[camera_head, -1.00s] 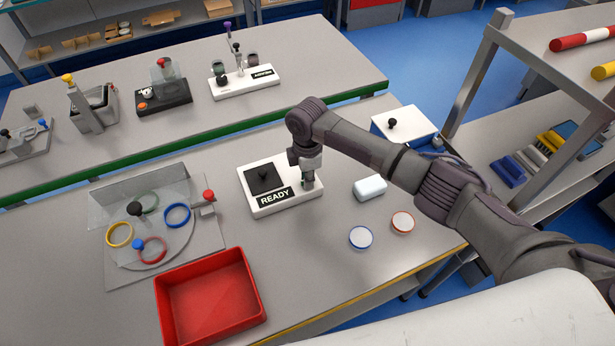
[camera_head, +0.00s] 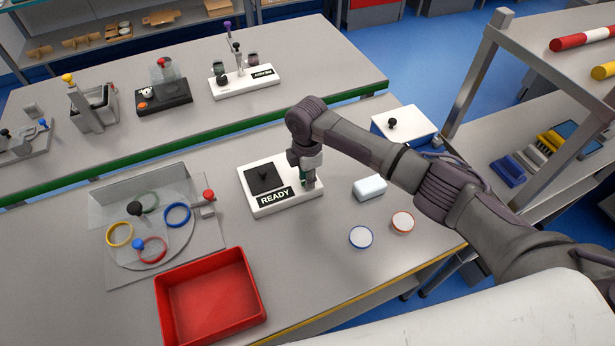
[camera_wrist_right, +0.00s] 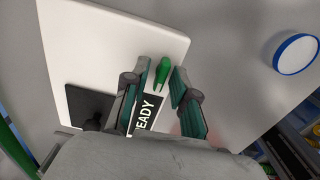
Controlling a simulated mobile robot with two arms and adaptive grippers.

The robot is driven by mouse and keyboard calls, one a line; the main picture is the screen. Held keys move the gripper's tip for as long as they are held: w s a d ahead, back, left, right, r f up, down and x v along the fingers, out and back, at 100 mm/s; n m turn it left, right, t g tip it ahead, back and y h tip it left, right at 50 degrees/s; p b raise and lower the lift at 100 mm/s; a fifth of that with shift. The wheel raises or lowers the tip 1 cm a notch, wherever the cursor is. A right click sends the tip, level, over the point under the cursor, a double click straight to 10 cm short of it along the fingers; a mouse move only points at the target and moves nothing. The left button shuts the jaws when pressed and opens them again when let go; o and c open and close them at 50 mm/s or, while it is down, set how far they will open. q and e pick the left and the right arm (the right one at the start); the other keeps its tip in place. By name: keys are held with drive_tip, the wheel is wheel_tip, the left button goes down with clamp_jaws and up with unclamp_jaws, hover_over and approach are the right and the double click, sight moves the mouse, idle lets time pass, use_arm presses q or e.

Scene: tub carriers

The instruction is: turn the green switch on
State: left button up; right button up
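The green switch (camera_wrist_right: 164,65) is a small green lever on the white box (camera_head: 250,182) marked READY, near the label's end. My right gripper (camera_wrist_right: 162,73) points down over the right end of this box; it also shows in the head view (camera_head: 309,182). Its two fingers are apart, one on each side of the green switch, with a gap visible at least on the right side. In the head view the gripper mostly hides the switch. The box also has a black plate with a dark knob (camera_head: 263,172). My left gripper is not in view.
A white block (camera_head: 370,188) and two round lids, blue-rimmed (camera_head: 361,238) and orange-rimmed (camera_head: 402,222), lie right of the box. A red tray (camera_head: 162,300) and a clear-walled ring station (camera_head: 205,235) are to the left. Bare table lies between them.

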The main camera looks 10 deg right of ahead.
drive_tip(key=shift+o, duration=0.3)
wheel_tip(320, 180, up, 12)
idle(0.5)
drive_tip(key=shift+s+f, duration=0.1)
idle(0.3)
